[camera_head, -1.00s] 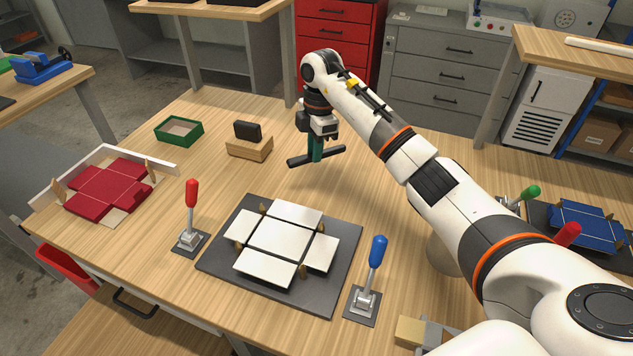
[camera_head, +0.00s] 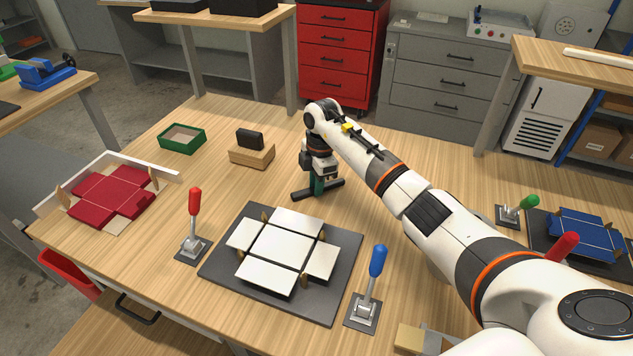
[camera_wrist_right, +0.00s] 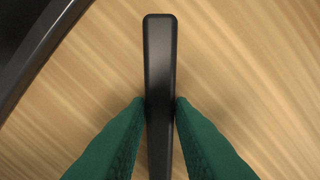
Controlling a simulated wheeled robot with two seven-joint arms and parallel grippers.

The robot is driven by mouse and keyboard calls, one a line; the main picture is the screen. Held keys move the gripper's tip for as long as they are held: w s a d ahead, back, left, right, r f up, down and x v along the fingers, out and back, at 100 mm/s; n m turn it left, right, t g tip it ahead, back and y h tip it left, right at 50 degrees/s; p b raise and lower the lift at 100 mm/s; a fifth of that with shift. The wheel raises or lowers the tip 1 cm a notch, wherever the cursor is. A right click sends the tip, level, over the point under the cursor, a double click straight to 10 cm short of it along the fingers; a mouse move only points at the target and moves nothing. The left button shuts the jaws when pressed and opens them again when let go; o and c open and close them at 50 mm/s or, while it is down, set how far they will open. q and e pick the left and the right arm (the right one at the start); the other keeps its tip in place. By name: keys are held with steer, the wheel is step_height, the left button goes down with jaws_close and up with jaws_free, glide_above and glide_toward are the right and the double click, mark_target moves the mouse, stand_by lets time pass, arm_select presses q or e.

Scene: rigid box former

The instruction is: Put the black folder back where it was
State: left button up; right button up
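The black folder (camera_head: 332,186) is a slim dark bar held level beneath my right gripper (camera_head: 317,186), low over the table behind the flat box blank. I cannot tell whether it touches the wood. In the right wrist view the black folder (camera_wrist_right: 159,70) runs straight up between the two green fingertips of my right gripper (camera_wrist_right: 160,104), which press on its sides. The white box blank (camera_head: 283,245) lies on a dark grey mat (camera_head: 219,272) with small wooden posts around it. My left gripper is not in view.
A wooden block (camera_head: 251,155) with a black piece (camera_head: 249,140) on it and a green tray (camera_head: 182,139) stand to the left. Red-handled (camera_head: 195,203) and blue-handled (camera_head: 377,262) levers flank the mat. A red blank (camera_head: 113,192) lies far left. Wood around the folder is clear.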

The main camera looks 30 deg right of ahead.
steer(key=o, duration=0.3)
steer(key=shift+r, duration=0.1)
steer(key=r, duration=0.4)
steer(key=r+b, duration=0.1)
steer(key=r, duration=0.3)
steer(key=d+r, duration=0.1)
steer(key=r, duration=0.3)
steer(key=shift+b, duration=0.4)
